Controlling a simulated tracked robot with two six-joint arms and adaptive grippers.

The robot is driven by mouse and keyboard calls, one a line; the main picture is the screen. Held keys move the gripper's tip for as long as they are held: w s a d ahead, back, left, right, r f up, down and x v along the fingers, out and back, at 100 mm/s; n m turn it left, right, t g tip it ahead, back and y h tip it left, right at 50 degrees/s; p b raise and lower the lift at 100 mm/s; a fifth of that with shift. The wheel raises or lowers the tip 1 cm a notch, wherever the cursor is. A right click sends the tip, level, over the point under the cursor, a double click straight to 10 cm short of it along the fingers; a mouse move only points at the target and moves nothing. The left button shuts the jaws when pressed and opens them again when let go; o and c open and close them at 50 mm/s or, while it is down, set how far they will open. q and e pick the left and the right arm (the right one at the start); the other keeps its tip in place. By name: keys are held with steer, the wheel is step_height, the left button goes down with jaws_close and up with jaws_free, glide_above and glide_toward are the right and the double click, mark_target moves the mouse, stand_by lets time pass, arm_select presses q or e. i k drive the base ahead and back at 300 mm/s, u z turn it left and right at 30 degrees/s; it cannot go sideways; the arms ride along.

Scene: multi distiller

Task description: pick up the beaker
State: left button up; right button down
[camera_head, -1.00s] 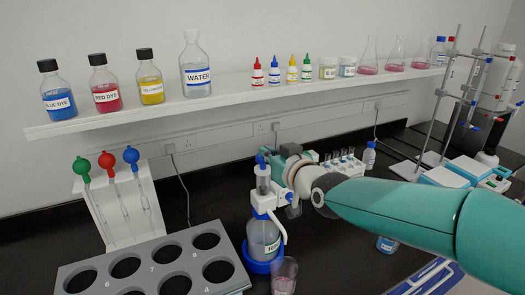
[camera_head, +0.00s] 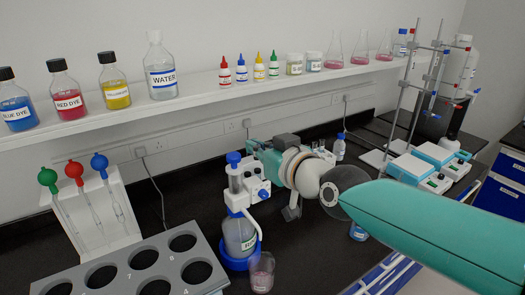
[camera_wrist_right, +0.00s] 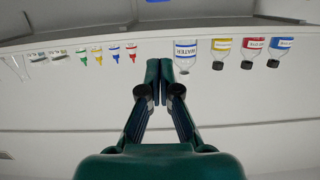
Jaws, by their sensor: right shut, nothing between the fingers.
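The beaker (camera_head: 261,272) is a small clear glass with a little pinkish content. It stands upright on the black bench at the bottom of the head view, just right of the dispenser bottle (camera_head: 240,236) in its blue base. My right gripper (camera_head: 264,160) is above and behind the beaker, apart from it, and partly hidden by my wrist. In the right wrist view its fingertips (camera_wrist_right: 160,68) are together and empty, pointing toward the shelf wall. The beaker does not show in that view. My left gripper is not in view.
A white shelf (camera_head: 215,98) with dye bottles, a water bottle (camera_head: 161,68) and flasks runs along the wall. A grey rack with round holes (camera_head: 130,263) and a pipette stand (camera_head: 98,215) are at left. Clamp stands and stirrers (camera_head: 420,160) are at right.

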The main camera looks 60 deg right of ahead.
mark_target(261, 266)
steer(key=k, duration=1)
